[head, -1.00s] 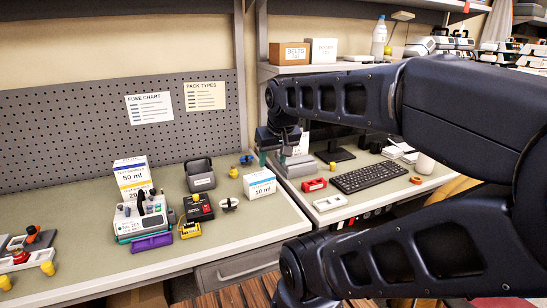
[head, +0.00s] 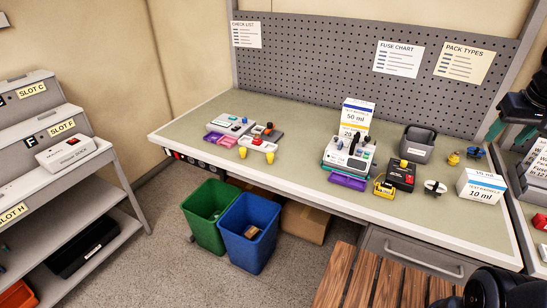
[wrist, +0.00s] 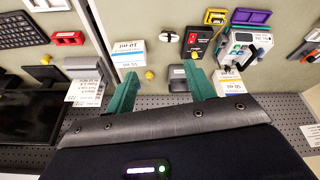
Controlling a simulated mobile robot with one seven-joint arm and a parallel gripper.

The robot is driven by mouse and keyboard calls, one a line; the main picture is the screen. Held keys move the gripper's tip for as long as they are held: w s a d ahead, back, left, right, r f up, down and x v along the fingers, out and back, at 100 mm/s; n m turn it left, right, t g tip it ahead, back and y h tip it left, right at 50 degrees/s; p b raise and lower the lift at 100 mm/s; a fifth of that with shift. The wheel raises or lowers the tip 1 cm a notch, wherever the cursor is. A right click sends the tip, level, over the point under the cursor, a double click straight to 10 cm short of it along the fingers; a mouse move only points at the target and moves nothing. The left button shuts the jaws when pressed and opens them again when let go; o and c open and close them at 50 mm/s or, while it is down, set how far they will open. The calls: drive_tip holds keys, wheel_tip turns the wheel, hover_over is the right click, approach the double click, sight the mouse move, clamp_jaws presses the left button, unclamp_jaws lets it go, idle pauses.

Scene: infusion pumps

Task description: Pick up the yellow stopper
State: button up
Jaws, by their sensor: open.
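Small yellow pieces show in several places, and I cannot tell for sure which is the stopper. A yellow knob-like piece (head: 453,158) stands on the bench behind the 10 ml box; a yellow piece also shows in the wrist view (wrist: 150,75) between my fingers. Two yellow cup-shaped pieces, a left one (head: 242,152) and a right one (head: 270,157), sit at the bench's front edge. My gripper (wrist: 162,92) is open and empty, its green fingers apart above the bench. In the head view it is partly cut off at the right edge.
A 10 ml box (head: 482,186), a grey holder (head: 417,143), a black box with a red panel (head: 401,175) and a pump (head: 348,153) crowd the bench's right half. Green (head: 207,216) and blue (head: 248,232) bins stand below. Bare bench lies between the two device groups.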

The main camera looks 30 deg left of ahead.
drive_tip(key=w+a+n+g, duration=0.1)
drive_tip(key=w+a+n, duration=0.4)
drive_tip(key=w+a, duration=0.75)
drive_tip(key=w+a+f+n+g, duration=0.1)
drive_tip(key=w+a+f+n, duration=0.1)
drive_tip(key=a, duration=0.8)
drive_tip(key=w+a+f+n, duration=0.2)
drive_tip(key=a+n, duration=0.1)
drive_tip(key=a, duration=0.6)
drive_tip(key=n+g, duration=0.2)
drive_tip(key=n, duration=0.6)
hover_over(270, 154)
wheel_tip(270, 154, down, 20)
drive_tip(key=shift+a+r, duration=0.1)
drive_tip(key=shift+r, duration=0.15)
drive_tip(key=shift+f, duration=5.2)
drive_tip(key=c, duration=1)
drive_tip(key=shift+r, duration=0.1)
drive_tip(key=shift+c, duration=0.2)
wheel_tip(270, 154, up, 20)
